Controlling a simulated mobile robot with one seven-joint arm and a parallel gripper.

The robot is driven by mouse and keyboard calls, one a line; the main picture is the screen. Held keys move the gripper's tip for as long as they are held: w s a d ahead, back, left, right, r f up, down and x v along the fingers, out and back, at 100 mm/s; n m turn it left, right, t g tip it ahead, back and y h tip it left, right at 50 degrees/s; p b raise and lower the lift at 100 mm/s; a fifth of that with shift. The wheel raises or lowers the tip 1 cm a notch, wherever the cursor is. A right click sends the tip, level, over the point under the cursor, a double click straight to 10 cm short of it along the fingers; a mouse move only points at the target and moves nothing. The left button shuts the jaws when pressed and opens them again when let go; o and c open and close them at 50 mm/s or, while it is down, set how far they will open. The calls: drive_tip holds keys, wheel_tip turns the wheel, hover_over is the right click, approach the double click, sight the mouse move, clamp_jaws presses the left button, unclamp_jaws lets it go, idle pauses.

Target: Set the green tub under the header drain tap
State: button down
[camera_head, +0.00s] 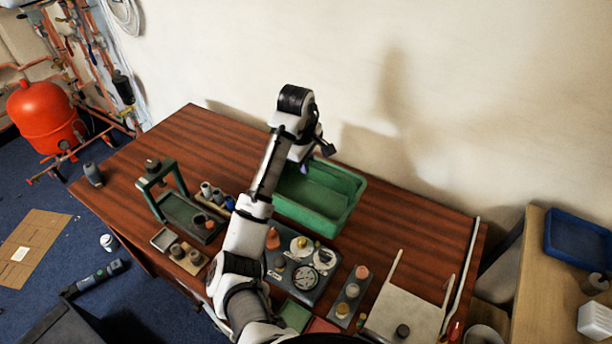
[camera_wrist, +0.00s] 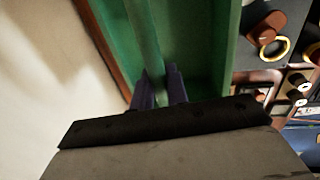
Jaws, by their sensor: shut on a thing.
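The green tub (camera_head: 345,215) stands on the wooden table near the wall side, and appears to be empty. My gripper (camera_head: 304,166) is at the tub's far left rim. In the wrist view, the two dark fingers (camera_wrist: 160,88) are shut on the tub's rim, one on each side, with the tub floor (camera_wrist: 206,45) to the right. The copper pipework (camera_head: 88,50) with several valves is on the wall at the upper left; I cannot tell which one is the header drain tap.
A red vessel (camera_head: 44,115) stands by the pipework. The wooden table (camera_head: 140,150) holds a green press-like stand (camera_head: 165,185), a grey tray with fittings (camera_head: 300,262) and small blocks. Cardboard (camera_head: 35,245) lies on the blue floor. The table's far left part is mostly clear.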

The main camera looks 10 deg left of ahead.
drive_tip(key=shift+f, duration=2.3)
drive_tip(key=shift+f, duration=0.1)
drive_tip(key=c, duration=1.4)
unclamp_jaws()
drive_tip(key=shift+s+a+r+p, duration=0.15)
drive_tip(key=shift+s+r+p, duration=0.15)
drive_tip(key=shift+r, duration=1.7)
drive_tip(key=shift+s+a+r+p, duration=0.2)
drive_tip(key=shift+s+r, duration=0.25)
drive_tip(key=shift+r, duration=1.55)
drive_tip(key=shift+s+a+r+p, duration=0.2)
drive_tip(key=shift+s+r, duration=0.15)
drive_tip(key=shift+r, duration=1.65)
drive_tip(key=shift+d, duration=0.1)
